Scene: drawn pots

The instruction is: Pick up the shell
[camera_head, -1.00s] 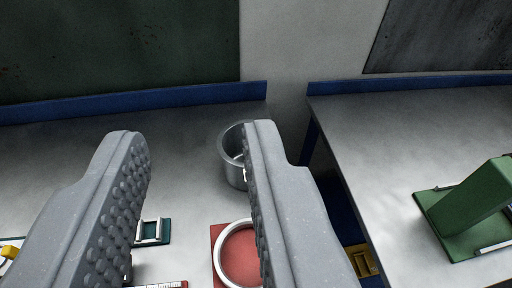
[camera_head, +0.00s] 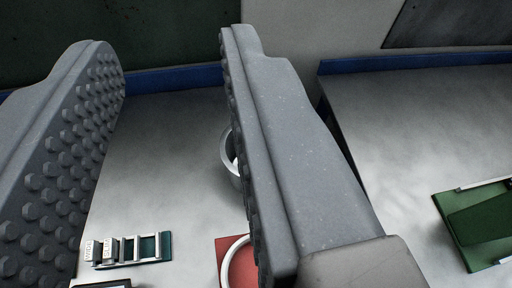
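The only shell-like thing I can make out is a grey metal cylinder (camera_head: 227,160) on the grey bench. Only its left side and part of its rim show, because my right finger covers the rest. My gripper (camera_head: 170,42) is open, with one studded finger on the left and one in the middle of the view. The cylinder appears right by the inner edge of the right finger; I cannot tell the distance in depth.
A red square plate with a white ring (camera_head: 232,262) is below the cylinder, partly behind the right finger. A teal tray with metal pieces (camera_head: 150,247) lies at the lower left. A second bench (camera_head: 420,120) with a green fixture (camera_head: 485,225) stands right, across a gap. Blue edging (camera_head: 170,78) runs behind.

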